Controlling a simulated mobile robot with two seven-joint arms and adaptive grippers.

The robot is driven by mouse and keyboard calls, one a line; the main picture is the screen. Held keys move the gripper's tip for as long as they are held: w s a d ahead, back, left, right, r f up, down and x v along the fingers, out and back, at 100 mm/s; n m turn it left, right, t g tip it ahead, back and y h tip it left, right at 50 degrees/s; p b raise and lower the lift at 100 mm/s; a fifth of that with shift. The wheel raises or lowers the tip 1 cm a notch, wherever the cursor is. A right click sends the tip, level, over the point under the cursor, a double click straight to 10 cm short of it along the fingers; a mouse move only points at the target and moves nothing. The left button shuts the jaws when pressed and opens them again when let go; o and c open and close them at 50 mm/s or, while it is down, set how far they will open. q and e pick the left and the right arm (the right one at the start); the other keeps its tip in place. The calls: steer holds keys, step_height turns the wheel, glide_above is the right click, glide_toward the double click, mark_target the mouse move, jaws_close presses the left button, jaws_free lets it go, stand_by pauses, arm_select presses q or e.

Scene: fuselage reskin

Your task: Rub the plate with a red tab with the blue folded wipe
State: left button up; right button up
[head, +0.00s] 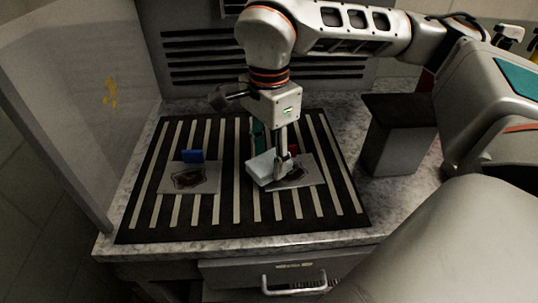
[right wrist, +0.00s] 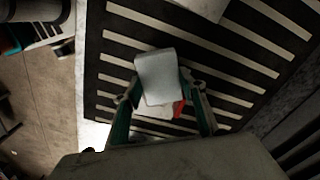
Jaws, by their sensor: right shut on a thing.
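My right gripper (head: 277,162) points down and is shut on a pale, grey-white folded wipe (head: 261,167); no clear blue shows on it. In the right wrist view the wipe (right wrist: 157,76) sits between the two fingers. The plate with a red tab (head: 304,173) lies flat on the striped mat, with a dark smudge on it. The wipe is over its left part; I cannot tell whether they touch. The red tab (head: 294,149) stands at the plate's back edge, and it also shows in the right wrist view (right wrist: 179,108). My left gripper is not in view.
A second smudged plate (head: 207,187) with a blue tab (head: 193,155) lies to the left on the striped mat (head: 235,220). A grey bin (head: 395,145) stands right of the mat. A vented panel (head: 190,60) rises behind; a drawer handle (head: 293,291) is in front.

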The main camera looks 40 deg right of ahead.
steer(key=shift+f, duration=0.2)
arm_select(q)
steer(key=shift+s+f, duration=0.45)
arm_select(e)
steer(key=shift+f, duration=0.15)
steer(key=shift+f, duration=0.1)
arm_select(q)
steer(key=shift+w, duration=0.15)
arm_select(e)
steer(key=shift+f, duration=0.2)
steer(key=shift+f+b, duration=0.25)
steer(key=shift+b, duration=0.05)
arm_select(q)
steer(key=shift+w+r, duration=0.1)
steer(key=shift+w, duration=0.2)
arm_select(e)
steer(key=shift+f, duration=0.15)
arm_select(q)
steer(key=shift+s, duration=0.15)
arm_select(e)
steer(key=shift+d, duration=0.1)
